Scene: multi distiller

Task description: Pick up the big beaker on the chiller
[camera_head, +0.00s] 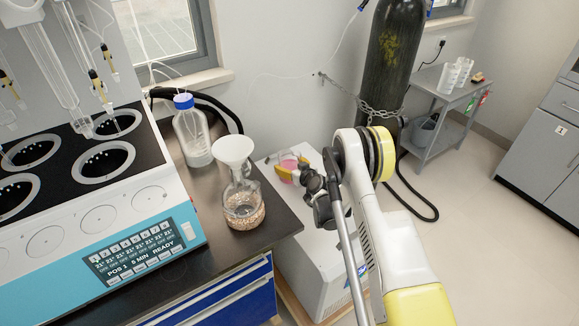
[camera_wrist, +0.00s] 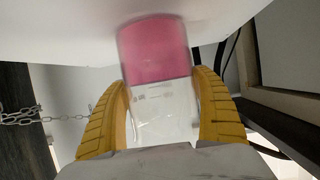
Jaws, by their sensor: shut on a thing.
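The beaker (camera_head: 288,163) is clear glass with pink liquid in it. It is at the top of the white chiller (camera_head: 319,262), to the right of the bench. My gripper (camera_head: 291,170) has yellow fingers and reaches it from the right. In the wrist view, the beaker (camera_wrist: 158,75) sits between the two yellow fingers of my gripper (camera_wrist: 163,115), which are shut on its sides. The pink part is at the top of that picture. I cannot tell whether the beaker's base touches the chiller top.
A flask with a white funnel (camera_head: 234,150) and a blue-capped bottle (camera_head: 191,130) stand on the dark bench left of the chiller. A chained black gas cylinder (camera_head: 393,55) stands behind. A grey cart (camera_head: 440,100) with white beakers is at the back right. Floor at right is clear.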

